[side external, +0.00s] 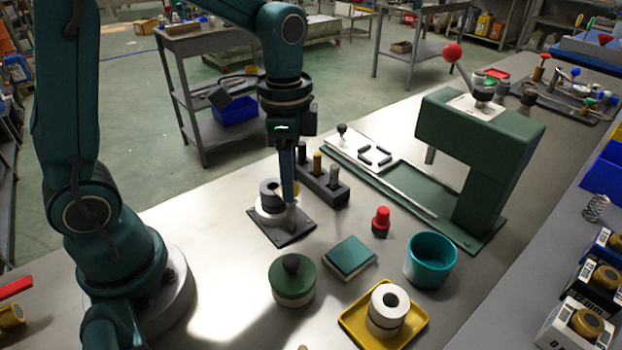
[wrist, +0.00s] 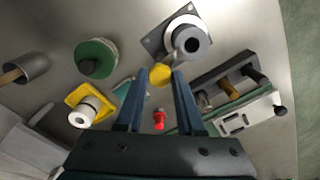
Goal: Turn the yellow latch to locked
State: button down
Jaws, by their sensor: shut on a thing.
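The yellow latch (wrist: 160,74) shows in the wrist view as a rounded yellow piece between my fingertips. My gripper (wrist: 161,77) is shut on it, with one blue finger on each side. The latch sits beside a round fixture with a grey ring top (wrist: 191,42) on a dark square plate (wrist: 154,41). In the side view my gripper (side external: 290,202) points straight down at the right side of this fixture (side external: 269,188), just above its plate (side external: 276,235). My fingers mostly hide the latch there.
A dark block with several pegs (side external: 326,190) stands close behind my gripper. A red knob (side external: 381,219), teal cup (side external: 431,259), green box (side external: 348,257), green-topped jar (side external: 291,276) and yellow tray (side external: 354,325) stand nearer. A green press (side external: 480,130) stands right.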

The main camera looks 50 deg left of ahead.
jog(key=shift+m, duration=0.5)
jog(key=c, duration=0.5)
grip_release()
jog(key=shift+r, duration=0.15)
jog(key=shift+r, duration=2.45)
